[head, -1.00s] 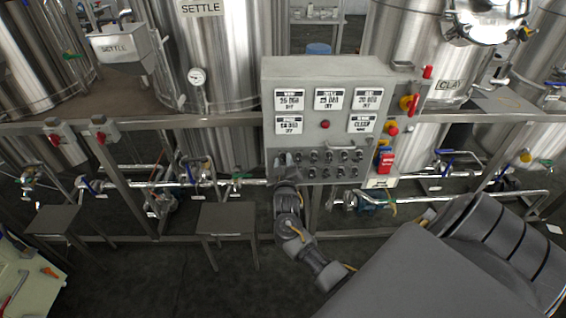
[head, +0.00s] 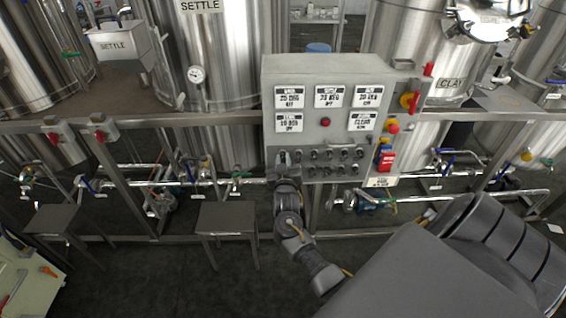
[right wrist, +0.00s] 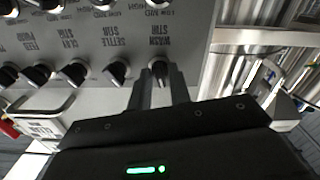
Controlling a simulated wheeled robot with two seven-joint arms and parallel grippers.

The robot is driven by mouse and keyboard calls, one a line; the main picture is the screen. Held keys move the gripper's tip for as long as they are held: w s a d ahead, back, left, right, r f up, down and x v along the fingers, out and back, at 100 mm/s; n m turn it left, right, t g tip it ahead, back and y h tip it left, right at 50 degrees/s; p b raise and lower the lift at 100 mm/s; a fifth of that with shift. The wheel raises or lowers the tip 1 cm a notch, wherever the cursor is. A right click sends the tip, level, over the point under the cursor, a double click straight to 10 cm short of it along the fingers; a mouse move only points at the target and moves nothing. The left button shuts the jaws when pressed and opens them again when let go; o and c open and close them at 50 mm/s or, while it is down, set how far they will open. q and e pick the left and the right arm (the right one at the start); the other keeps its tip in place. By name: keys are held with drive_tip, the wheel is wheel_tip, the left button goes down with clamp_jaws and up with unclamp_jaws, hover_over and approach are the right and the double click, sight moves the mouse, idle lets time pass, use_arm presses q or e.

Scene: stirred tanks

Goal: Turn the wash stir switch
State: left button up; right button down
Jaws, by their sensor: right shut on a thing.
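The grey control box (head: 325,125) hangs on the frame in the head view, with rows of small black switches below its displays. The wash stir switch (right wrist: 158,70) is a black knob with a pale pointer line, under the upside-down WASH STIR label in the right wrist view. My right gripper (right wrist: 160,88) is shut on it, one finger on each side. In the head view my right gripper (head: 284,158) is at the lower left corner of the box and hides the switch. My left gripper is not in view.
Several other knobs, such as the settle stir switch (right wrist: 117,70), sit in a row beside the held one. A red emergency-type knob (head: 393,127) and a red-yellow switch (head: 410,102) are on the box's right side. Pipes and steel rails (head: 180,120) run around it.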

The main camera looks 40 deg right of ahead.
drive_tip(key=m+b, duration=0.1)
drive_tip(key=m, duration=0.3)
drive_tip(key=shift+m, duration=0.3)
drive_tip(key=shift+m+b, duration=0.75)
drive_tip(key=shift+m, duration=1.05)
drive_tip(key=c, duration=1.5)
unclamp_jaws()
